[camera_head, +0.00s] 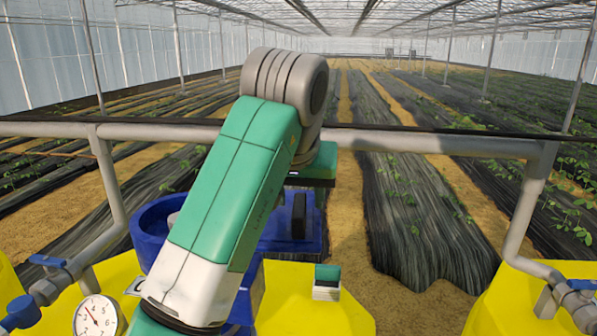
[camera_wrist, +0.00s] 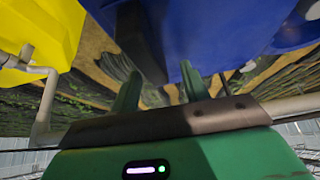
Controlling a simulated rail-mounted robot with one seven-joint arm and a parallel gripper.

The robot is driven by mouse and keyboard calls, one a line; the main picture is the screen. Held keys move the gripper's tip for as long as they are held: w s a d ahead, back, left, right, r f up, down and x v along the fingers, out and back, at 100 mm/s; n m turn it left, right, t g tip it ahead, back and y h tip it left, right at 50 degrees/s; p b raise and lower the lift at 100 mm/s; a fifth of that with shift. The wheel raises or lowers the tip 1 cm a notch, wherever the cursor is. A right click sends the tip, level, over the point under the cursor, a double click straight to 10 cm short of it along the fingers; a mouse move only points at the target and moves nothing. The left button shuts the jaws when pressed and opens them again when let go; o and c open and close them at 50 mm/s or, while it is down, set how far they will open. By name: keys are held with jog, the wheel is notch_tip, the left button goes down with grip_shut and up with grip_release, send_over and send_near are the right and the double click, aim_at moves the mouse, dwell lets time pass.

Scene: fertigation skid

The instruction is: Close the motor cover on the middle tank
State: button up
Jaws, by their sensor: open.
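The middle yellow tank (camera_head: 300,305) is at the bottom centre of the head view, partly behind my arm. Blue parts stand behind my arm: a round rim (camera_head: 150,215) on the left and a blue body (camera_head: 275,240) with an upright dark bar (camera_head: 299,215) on the right. I cannot tell for sure which is the motor cover. In the wrist view a large blue surface (camera_wrist: 225,40) fills the top, with a dark strip (camera_wrist: 152,45) by the fingers. My gripper (camera_wrist: 160,78) is open, its green fingers apart below the blue surface; contact cannot be told. The head view hides the fingers.
A grey pipe rail (camera_head: 430,143) crosses behind the tanks. Yellow tanks stand right (camera_head: 535,300) and left (camera_head: 8,290). Blue-handled valves (camera_head: 575,290) and a dial gauge (camera_head: 97,318) are in front. A small green-and-white block (camera_head: 327,282) sits on the middle tank.

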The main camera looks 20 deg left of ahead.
aim_at(281, 222)
jog(key=shift+w+f, duration=0.2)
jog(key=shift+f, duration=0.1)
grip_shut()
jog(key=s+m, duration=0.1)
jog(key=s+a+m+h, duration=0.1)
jog(key=s, duration=0.1)
jog(key=s+a+m+h+b, duration=0.1)
jog(key=s+m, duration=0.1)
jog(key=shift+a, duration=0.1)
jog(key=s+a+m+h+p, duration=0.1)
jog(key=s+a+m, duration=0.2)
jog(key=shift+s+h, duration=0.2)
jog(key=shift+h, duration=0.2)
jog(key=shift+s+a+m, duration=0.25)
jog(key=shift+s+m, duration=0.05)
jog(key=shift+m, duration=0.2)
